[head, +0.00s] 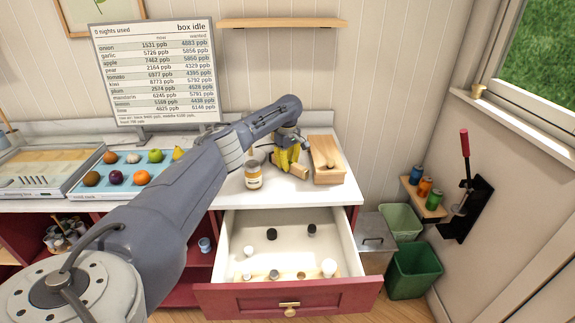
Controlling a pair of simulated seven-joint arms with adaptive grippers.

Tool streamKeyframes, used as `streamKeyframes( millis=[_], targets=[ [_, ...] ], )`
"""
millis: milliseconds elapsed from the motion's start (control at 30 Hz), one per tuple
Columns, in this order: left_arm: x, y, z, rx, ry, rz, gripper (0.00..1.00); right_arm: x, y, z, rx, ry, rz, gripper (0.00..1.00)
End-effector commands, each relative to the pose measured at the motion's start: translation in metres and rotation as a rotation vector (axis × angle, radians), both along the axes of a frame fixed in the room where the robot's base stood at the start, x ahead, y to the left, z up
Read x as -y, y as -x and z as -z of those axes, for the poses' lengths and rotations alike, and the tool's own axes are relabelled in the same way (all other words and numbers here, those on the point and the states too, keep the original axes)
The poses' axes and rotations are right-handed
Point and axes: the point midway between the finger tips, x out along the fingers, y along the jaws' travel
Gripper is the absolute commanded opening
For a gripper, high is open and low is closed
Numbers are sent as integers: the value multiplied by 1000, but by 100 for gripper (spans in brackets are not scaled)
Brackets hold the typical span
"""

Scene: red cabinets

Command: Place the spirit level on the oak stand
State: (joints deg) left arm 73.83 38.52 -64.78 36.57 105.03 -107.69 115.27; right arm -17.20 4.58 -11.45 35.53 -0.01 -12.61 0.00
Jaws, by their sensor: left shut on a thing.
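My left arm reaches across the counter, and my left gripper (287,158) is low over its back part. Just right of the bar is a light wooden block-like piece (328,177) with a raised rounded part on top, probably the oak stand. The bar and this piece look close; I cannot tell if they touch. My right gripper is not in view.
A jar (253,175) stands left of the gripper. Below, a red-fronted drawer (290,299) is open with several small items inside. A fruit tray (98,186) and a sign board (152,72) are left. Green bins (413,270) and a wall rack (424,199) are right.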

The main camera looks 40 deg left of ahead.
Motion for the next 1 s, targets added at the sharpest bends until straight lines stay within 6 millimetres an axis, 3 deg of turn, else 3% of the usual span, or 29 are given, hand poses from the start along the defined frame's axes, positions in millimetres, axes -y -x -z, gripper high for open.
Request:
streamKeyframes(
  millis=[100, 133, 300, 667, 1000],
  targets=[
    [0, 0, 3, 0, 0, 0, 0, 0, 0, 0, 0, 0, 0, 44],
    [0, 0, 3, 0, 0, 0, 22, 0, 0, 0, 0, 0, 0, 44],
    [0, 0, 3, 0, 0, 0, 38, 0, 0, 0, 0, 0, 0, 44],
    [0, 0, -5, 1, 1, 0, 38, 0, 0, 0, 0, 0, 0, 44],
    [0, -1, -60, 3, 1, 0, 38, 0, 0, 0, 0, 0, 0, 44]
  ],
)
